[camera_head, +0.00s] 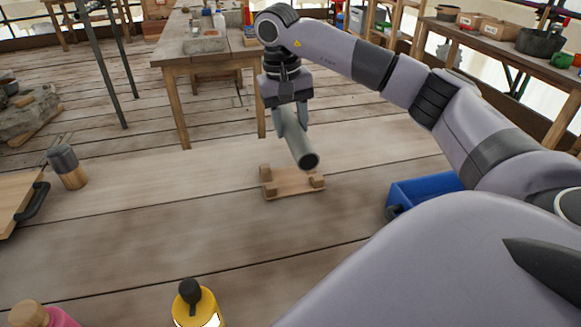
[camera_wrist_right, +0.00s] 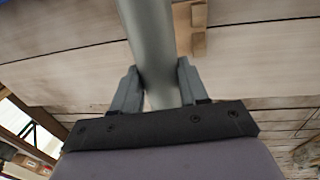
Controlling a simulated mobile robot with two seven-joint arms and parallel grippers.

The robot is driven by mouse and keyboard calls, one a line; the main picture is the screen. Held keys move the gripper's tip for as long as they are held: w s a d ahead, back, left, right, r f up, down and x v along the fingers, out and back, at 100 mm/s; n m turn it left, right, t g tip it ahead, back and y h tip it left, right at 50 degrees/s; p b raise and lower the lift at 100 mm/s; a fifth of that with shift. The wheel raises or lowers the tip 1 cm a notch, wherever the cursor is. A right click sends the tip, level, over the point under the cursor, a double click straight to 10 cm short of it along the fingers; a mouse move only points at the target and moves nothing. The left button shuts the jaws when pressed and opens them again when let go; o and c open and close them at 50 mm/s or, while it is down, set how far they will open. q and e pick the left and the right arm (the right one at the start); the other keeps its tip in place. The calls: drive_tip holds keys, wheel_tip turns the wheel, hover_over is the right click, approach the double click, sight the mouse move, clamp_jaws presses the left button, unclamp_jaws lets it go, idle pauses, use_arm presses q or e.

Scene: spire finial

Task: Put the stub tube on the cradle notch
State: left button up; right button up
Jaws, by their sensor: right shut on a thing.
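The stub tube (camera_head: 301,149) is a grey-green hollow cylinder, tilted, with its dark open end facing the head camera. My right gripper (camera_head: 289,116) is shut on it and holds it above the wooden cradle (camera_head: 291,187). The cradle is a small wooden board with raised notched blocks, lying on the plank table. The tube's near end overlaps the cradle's far edge in the head view; I cannot tell the height between them. In the right wrist view the tube (camera_wrist_right: 150,45) runs between the two fingers (camera_wrist_right: 158,85), and part of the cradle (camera_wrist_right: 190,28) shows beside it. My left gripper is not in view.
A blue bin (camera_head: 425,191) stands right of the cradle, partly behind my right arm. A dark-topped wooden cylinder (camera_head: 68,167) stands at the left. The planks around the cradle's front and left are clear.

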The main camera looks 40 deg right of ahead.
approach(292, 180)
drive_tip(key=f, duration=0.5)
drive_tip(key=shift+s+d+f, duration=0.15)
drive_tip(key=shift+d+f, duration=0.05)
drive_tip(key=shift+d, duration=0.15)
drive_tip(key=shift+f, duration=0.1)
drive_tip(key=shift+f+b, duration=0.3)
drive_tip(key=o, duration=1.3)
drive_tip(key=shift+r, duration=0.1)
drive_tip(key=r, duration=0.4)
drive_tip(key=a+r, duration=0.1)
drive_tip(key=r, duration=0.7)
drive_tip(key=shift+w+a+r+p, duration=0.2)
drive_tip(key=shift+w+r+p, duration=0.05)
drive_tip(key=shift+w+p, duration=0.05)
